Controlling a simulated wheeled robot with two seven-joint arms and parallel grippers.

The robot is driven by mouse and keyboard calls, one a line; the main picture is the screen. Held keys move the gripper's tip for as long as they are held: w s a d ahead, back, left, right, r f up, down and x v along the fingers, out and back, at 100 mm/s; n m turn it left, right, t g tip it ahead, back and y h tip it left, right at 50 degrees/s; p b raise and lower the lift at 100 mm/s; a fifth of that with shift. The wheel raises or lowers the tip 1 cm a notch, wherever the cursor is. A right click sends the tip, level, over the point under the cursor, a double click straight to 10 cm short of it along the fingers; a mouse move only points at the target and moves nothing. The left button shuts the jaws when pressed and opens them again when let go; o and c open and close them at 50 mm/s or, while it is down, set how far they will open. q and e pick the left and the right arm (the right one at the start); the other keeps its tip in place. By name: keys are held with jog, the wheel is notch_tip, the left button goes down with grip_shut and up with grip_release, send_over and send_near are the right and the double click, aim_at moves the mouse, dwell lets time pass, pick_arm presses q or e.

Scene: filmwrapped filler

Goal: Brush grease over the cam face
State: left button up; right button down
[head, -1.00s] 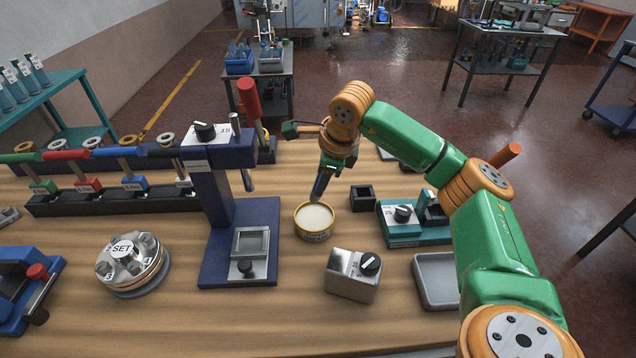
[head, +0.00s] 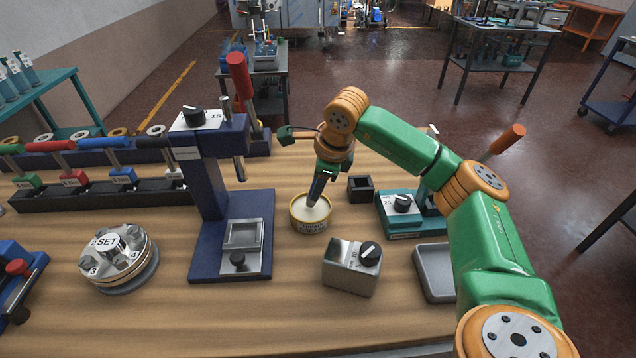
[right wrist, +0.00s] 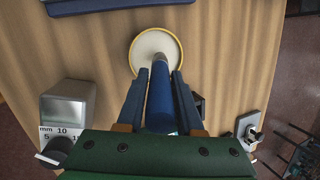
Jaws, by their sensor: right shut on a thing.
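My right gripper (head: 318,186) is shut on a blue-handled brush (right wrist: 160,105), pointing down. The brush tip is at the pale grease in a round yellow-rimmed tin (head: 310,226), in the middle of the table. The tin also shows in the right wrist view (right wrist: 134,58), with the brush end over its grease; I cannot tell how deep the tip goes. A round metal disc unit marked SET (head: 119,262) sits at the left. I cannot tell which part is the cam face. My left gripper is not in view.
A dark blue press stand (head: 208,190) with a red lever stands left of the tin. A metal block with a black knob (head: 346,275) is in front of the tin. A small black box (head: 360,189), a teal fixture (head: 405,225) and a grey tray (head: 432,278) lie right.

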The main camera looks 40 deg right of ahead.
jog(key=shift+f+b, duration=0.5)
jog(key=shift+f, duration=0.2)
dwell(1.2)
notch_tip(320, 180, up, 7)
jog(key=p, duration=0.6)
jog(key=shift+r, duration=0.15)
dwell(0.4)
